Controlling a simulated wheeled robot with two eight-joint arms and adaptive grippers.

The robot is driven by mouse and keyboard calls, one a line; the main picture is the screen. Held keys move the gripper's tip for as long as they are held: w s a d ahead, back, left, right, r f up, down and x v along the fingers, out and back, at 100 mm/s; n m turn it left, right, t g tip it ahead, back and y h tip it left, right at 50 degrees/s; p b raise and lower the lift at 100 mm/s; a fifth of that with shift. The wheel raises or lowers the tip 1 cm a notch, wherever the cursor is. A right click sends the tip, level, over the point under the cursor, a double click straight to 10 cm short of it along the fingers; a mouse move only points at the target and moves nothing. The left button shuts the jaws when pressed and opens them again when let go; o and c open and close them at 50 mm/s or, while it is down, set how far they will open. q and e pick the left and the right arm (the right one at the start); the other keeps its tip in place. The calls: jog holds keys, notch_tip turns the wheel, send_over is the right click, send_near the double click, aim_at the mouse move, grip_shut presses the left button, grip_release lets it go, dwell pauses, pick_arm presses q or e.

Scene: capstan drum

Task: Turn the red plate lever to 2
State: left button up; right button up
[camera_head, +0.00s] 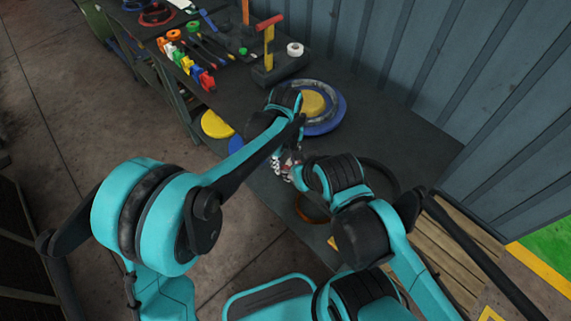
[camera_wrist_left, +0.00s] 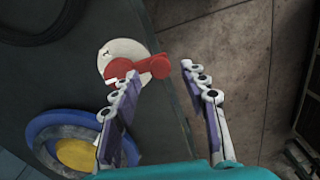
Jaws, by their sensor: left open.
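The red lever (camera_wrist_left: 123,68) lies across a pale round plate (camera_wrist_left: 118,52) in the left wrist view, close to the table edge. Its rounded end points toward the edge. My left gripper (camera_wrist_left: 160,72) is open, with one fingertip on each side of the lever's end in the picture. I cannot tell whether either finger touches it. In the head view my left gripper (camera_head: 284,165) is over the table's front edge, and my arms largely hide the lever and plate there. The number marks cannot be read. My right gripper is hidden behind its arm.
A blue disc (camera_head: 337,111) with a grey ring and yellow centre lies beyond my left gripper. A yellow disc (camera_head: 216,124) sits at the front edge. A red-and-yellow T-shaped post (camera_head: 269,42) and several coloured blocks stand farther back. A corrugated wall (camera_head: 420,60) bounds the table.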

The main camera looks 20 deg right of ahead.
pick_arm(q)
notch_tip(320, 180, up, 10)
dwell(0.3)
dwell(0.3)
